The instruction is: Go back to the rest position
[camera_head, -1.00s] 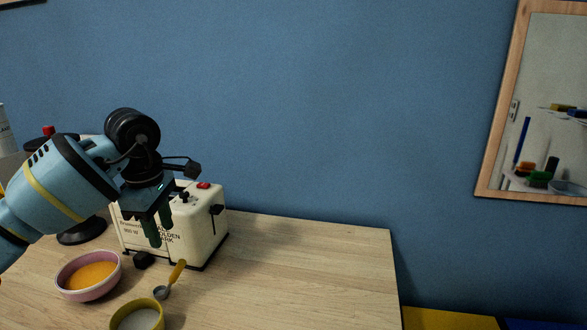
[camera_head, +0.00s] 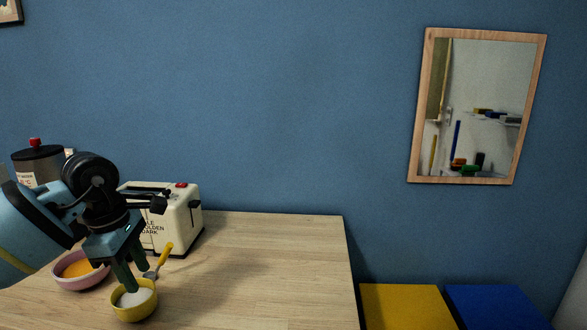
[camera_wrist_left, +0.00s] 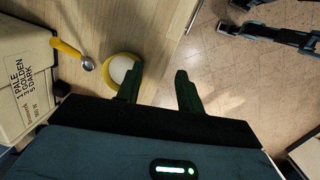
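My left gripper (camera_head: 132,268) comes in from the left in the head view. Its dark green fingers point down and overlap the yellow bowl of white contents (camera_head: 134,301) in the picture. In the left wrist view the two fingers (camera_wrist_left: 158,88) stand apart with nothing between them, so it is open and empty. The yellow bowl (camera_wrist_left: 121,68) shows there just beyond the left finger. I cannot tell the height of the fingers above the table. My right gripper is outside the head view; I cannot tell whether the dark parts at the wrist view's top right belong to it.
On the wooden table (camera_head: 270,270) stand a cream toaster (camera_head: 185,213), a pink bowl with orange contents (camera_head: 80,268), a yellow-handled spoon (camera_head: 160,259) and a dark-lidded container (camera_head: 38,165). The table's right half is clear. Yellow (camera_head: 405,307) and blue (camera_head: 495,308) boxes lie beyond its right edge.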

